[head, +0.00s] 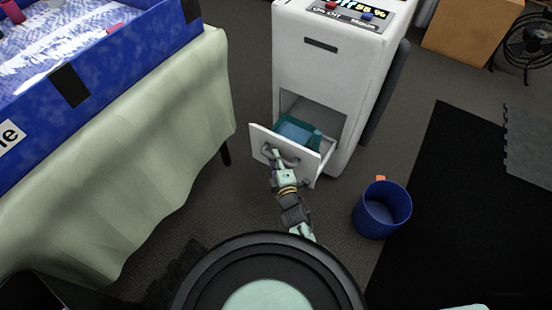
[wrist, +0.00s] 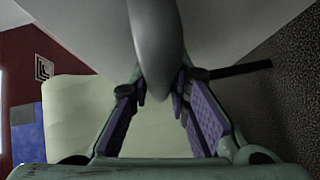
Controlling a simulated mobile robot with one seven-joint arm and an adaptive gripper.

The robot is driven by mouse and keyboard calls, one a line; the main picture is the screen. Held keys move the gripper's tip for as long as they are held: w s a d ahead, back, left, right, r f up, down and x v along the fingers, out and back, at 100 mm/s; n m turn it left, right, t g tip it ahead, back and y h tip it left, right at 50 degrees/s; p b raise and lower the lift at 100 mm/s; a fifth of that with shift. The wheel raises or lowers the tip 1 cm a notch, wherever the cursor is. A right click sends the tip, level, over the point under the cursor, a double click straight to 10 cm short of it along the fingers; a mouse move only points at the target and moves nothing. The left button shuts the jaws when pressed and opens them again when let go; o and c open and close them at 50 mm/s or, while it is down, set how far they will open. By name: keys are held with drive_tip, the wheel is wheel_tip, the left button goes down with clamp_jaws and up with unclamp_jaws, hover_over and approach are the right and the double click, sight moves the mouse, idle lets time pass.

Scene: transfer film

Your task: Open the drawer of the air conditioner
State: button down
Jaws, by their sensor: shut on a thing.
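The white air conditioner (head: 310,75) stands at the top middle of the head view. Its lower drawer (head: 308,166) is pulled out, with its front panel well clear of the body. A teal bin with blue contents (head: 297,131) shows inside the drawer. My gripper (head: 274,154) is at the front of the drawer panel. In the wrist view, the grey drawer handle (wrist: 156,45) runs down between the purple-padded fingers of my gripper (wrist: 163,92), which are shut on it.
A blue bucket (head: 372,222) stands on the floor to the right of my arm. A cloth-covered table (head: 130,150) with a blue box (head: 130,55) is at the left. A dark mat (head: 455,210) lies at the right. A cardboard box (head: 468,32) and fan (head: 526,45) are farther back.

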drive_tip(key=shift+a, duration=0.1)
idle(0.3)
drive_tip(key=c, duration=1.5)
unclamp_jaws()
